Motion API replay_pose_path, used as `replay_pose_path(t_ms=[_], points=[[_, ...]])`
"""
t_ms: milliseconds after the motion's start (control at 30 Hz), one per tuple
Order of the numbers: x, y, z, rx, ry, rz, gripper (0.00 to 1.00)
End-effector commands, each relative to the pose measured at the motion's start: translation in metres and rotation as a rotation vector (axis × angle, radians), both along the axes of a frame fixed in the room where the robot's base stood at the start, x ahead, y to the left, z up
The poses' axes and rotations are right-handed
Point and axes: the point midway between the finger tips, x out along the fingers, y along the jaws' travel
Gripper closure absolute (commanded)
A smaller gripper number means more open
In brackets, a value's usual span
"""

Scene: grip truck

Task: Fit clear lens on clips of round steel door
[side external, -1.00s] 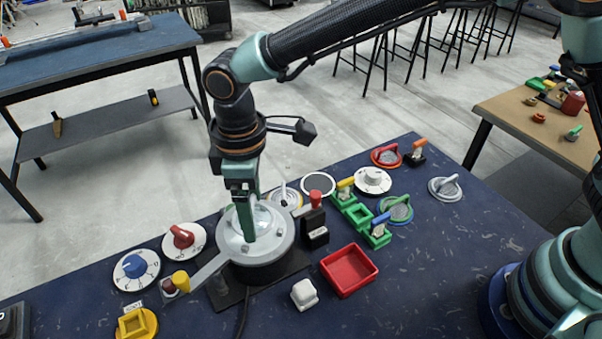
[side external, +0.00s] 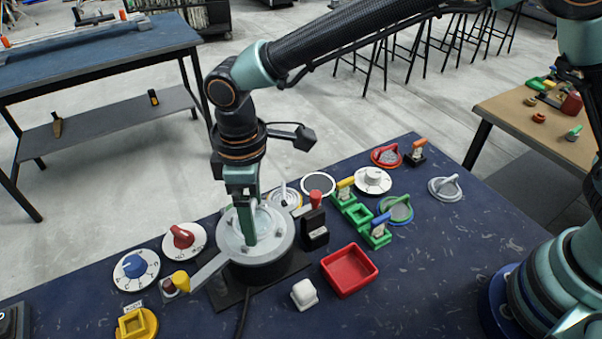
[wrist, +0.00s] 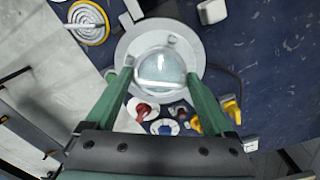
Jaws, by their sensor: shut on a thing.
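The round steel door (side external: 282,238) is a grey disc on top of a dark round housing on the table. It also shows in the wrist view (wrist: 133,43). The clear lens (wrist: 160,68) is a transparent dome over the middle of the door. My gripper (side external: 250,238) points down at the door, and its green fingers are shut on the lens from both sides in the wrist view (wrist: 160,76). In the side view the near finger partly hides the lens (side external: 265,220). I cannot tell whether the lens touches the clips.
A grey arm with a yellow knob (side external: 181,280) extends left of the housing. A black block with a red top (side external: 315,228) stands close on its right. A red tray (side external: 349,270) and a white block (side external: 304,293) lie in front. Dials (side external: 136,270) lie to the left.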

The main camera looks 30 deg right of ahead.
Motion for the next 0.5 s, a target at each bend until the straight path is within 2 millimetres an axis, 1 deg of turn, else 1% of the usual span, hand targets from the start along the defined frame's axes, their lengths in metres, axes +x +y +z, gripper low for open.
replay_pose_path(t_ms=[300, 500], points=[[0.0001, 0.0001, 0.0, 0.0, 0.0, 0.0, 0.69], [0.0, -0.0001, -0.0038, -0.001, 0.001, 0.0, 0.69]])
